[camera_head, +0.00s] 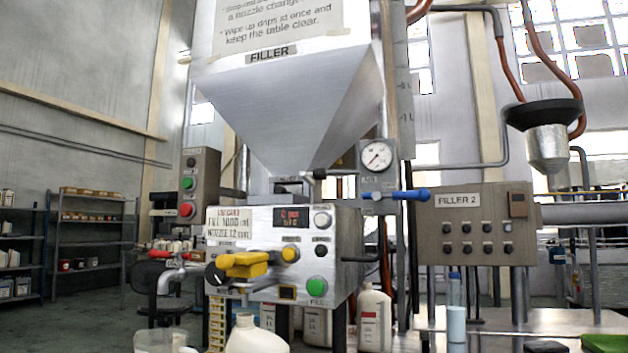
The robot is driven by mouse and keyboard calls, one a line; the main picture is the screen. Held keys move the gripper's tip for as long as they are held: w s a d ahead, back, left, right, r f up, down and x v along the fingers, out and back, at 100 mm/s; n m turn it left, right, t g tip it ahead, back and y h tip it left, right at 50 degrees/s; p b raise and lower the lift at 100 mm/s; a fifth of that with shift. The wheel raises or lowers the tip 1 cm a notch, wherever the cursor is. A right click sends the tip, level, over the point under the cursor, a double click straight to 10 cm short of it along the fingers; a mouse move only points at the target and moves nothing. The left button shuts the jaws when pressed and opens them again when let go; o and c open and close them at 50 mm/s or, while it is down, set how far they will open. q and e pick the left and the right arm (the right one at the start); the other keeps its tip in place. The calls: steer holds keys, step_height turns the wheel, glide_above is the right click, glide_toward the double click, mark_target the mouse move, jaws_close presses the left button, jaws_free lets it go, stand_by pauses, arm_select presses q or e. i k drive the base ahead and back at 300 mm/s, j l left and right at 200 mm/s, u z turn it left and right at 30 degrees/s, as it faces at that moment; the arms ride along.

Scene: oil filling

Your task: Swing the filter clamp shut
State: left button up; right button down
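The filler machine has a large steel hopper (285,105) above a steel control box (337,240). A yellow lever-like part (243,263) sticks out at the front left of the box, beside a black knob (214,273). I cannot tell whether this yellow part is the filter clamp, or whether the clamp is open or shut. A blue-handled valve (402,195) sits beside a round gauge (377,155) at the right of the hopper. Neither of my grippers shows in the head view.
A white jug (255,337) stands below the box, with a pale container (158,341) to its left. White bottles (374,318) stand to the right under the machine. A FILLER 2 panel (472,222) and a table (560,322) are at the right.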

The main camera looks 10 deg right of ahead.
mark_target(319, 174)
steer(key=l, duration=0.7)
steer(key=k+l+z, duration=0.1)
steer(key=k+z, duration=0.35)
steer(key=k+l+z, duration=0.2)
steer(key=z, duration=0.2)
steer(key=k, duration=0.1)
